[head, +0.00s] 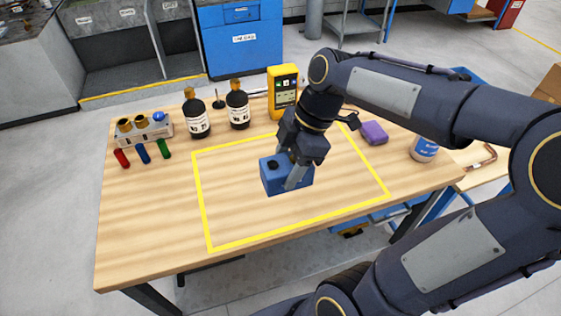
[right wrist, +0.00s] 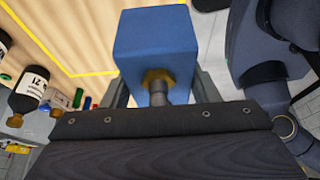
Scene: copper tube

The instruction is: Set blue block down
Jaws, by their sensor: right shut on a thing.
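The blue block (head: 270,178) is inside the yellow taped outline (head: 207,215) on the wooden table. It has a dark round fitting on top in the head view. My right gripper (head: 290,178) is shut on it, with a finger along its side. In the right wrist view the blue block (right wrist: 157,42) fills the upper middle, with a brass fitting and grey stem facing the camera. I cannot tell whether its underside touches the table. My left gripper is not in view.
Two dark bottles (head: 198,118), a yellow meter (head: 284,92) and a rack (head: 143,130) stand along the back. Red, blue and green pieces lie before the rack. A purple block (head: 374,133) and a white-blue jar (head: 425,148) are at the right. The outlined area is otherwise clear.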

